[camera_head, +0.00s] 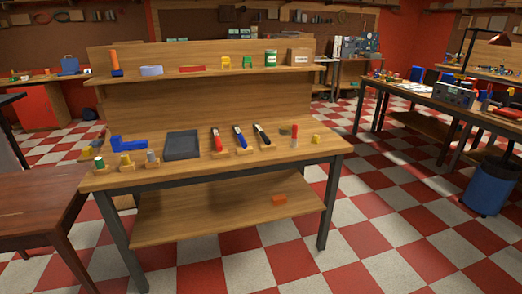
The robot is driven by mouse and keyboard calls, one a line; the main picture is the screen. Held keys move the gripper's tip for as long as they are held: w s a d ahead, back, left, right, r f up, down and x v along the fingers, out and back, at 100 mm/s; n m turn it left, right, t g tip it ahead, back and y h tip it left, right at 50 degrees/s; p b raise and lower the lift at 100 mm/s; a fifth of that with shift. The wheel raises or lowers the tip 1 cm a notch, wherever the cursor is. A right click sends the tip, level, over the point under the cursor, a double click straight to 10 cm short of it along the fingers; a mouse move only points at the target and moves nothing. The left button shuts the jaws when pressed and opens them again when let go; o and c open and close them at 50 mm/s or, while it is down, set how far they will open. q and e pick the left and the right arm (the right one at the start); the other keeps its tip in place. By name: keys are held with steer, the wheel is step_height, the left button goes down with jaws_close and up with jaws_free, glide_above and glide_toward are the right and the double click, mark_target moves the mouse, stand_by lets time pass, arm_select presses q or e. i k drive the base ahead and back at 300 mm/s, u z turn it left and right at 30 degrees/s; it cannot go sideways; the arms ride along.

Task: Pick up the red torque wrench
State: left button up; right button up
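A red-handled tool, which looks like the red torque wrench (216,138), leans in a small wooden holder on the workbench top (190,177). A similar blue-handled tool (238,137) and a black-handled tool (261,134) stand in holders to its right. Neither of my grippers is in view.
Left of the red tool are a dark tray (182,146), a blue angled part (128,143) and several small pegs. A small red upright item (294,131) and a yellow block (316,139) are at the right. A raised shelf (205,72) runs behind. A brown table (35,205) stands at left.

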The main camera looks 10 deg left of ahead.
mark_target(214, 129)
steer(key=u, duration=0.65)
steer(key=k, duration=0.1)
steer(key=z, duration=1.7)
steer(key=i, duration=1.85)
steer(key=u, duration=1.15)
steer(key=i, duration=0.7)
steer(key=u, duration=0.8)
